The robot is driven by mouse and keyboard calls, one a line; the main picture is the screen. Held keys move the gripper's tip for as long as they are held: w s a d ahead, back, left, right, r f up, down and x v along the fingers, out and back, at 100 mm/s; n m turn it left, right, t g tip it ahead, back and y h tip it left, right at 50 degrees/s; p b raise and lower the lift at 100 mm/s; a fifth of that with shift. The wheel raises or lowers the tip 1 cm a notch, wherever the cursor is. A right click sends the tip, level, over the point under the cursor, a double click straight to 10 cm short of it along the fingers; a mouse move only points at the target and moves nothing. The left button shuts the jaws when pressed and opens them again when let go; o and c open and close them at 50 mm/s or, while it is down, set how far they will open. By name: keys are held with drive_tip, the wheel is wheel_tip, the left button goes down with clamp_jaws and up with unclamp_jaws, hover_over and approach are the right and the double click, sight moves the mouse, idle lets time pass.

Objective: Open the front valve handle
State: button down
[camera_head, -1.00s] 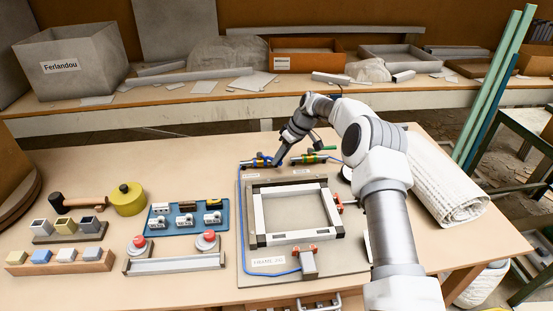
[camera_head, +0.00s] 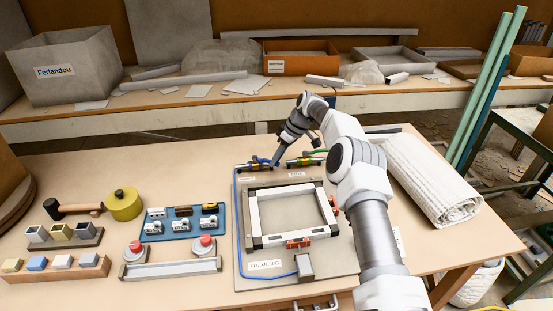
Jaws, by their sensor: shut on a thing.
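The blue-hosed valve (camera_head: 254,167) sits at the back left of the grey plate; its hose runs to the front cylinder (camera_head: 304,265), so I take it as the front valve. My gripper (camera_head: 276,162) points down at this valve's right end, shut on its small handle, which the fingers mostly hide. A second valve (camera_head: 305,161) with a green hose sits just to the right, apart from my fingers. A red pusher (camera_head: 298,243) lies against the near side of the pale square frame (camera_head: 291,211), ahead of the front cylinder.
A red clamp (camera_head: 334,204) stands at the frame's right side, partly behind my arm. A rolled white mat (camera_head: 430,180) lies at right. A blue tray (camera_head: 150,231) and red buttons (camera_head: 205,241) are at left. The bench behind the plate is mostly clear.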

drive_tip(key=c, duration=0.8)
unclamp_jaws()
drive_tip(key=p+v, duration=0.3)
drive_tip(key=v, duration=1.4)
drive_tip(key=shift+r, duration=0.15)
